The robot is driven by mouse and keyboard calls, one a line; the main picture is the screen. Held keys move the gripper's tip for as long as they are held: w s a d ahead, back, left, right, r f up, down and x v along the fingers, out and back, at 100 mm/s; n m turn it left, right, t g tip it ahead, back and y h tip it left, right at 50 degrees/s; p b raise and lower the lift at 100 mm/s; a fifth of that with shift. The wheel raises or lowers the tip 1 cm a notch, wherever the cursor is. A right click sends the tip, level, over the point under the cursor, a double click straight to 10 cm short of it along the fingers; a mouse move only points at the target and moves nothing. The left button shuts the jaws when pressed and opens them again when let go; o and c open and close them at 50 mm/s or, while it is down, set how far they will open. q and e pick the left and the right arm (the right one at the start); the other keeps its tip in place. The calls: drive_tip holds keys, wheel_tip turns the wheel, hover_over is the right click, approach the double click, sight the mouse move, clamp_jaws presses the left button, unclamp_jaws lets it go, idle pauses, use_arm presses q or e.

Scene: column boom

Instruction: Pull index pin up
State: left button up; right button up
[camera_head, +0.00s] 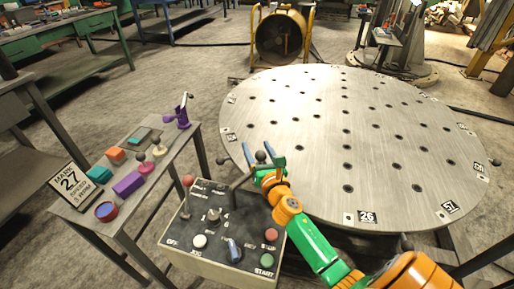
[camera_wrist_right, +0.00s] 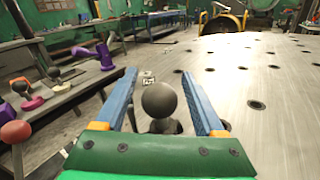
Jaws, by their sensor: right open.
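A dark ball knob, which looks like the index pin's (camera_head: 260,156), shows at the near left edge of the round table. In the right wrist view the knob (camera_wrist_right: 159,99) is between my blue fingers, with a gap on each side. A dark piece shows below it; the rest of the pin is hidden by my gripper. My right gripper (camera_head: 258,149) is open around the knob, and its fingertips also show in the wrist view (camera_wrist_right: 158,73). My left gripper is not in view.
The round steel table (camera_head: 318,110) has several holes and number plates. A control box (camera_head: 190,256) with buttons and levers stands just left of and below my right arm. A side bench (camera_head: 80,213) at the left holds several small coloured objects.

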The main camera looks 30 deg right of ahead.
drive_tip(key=shift+r, duration=0.1)
clamp_jaws()
idle(1.4)
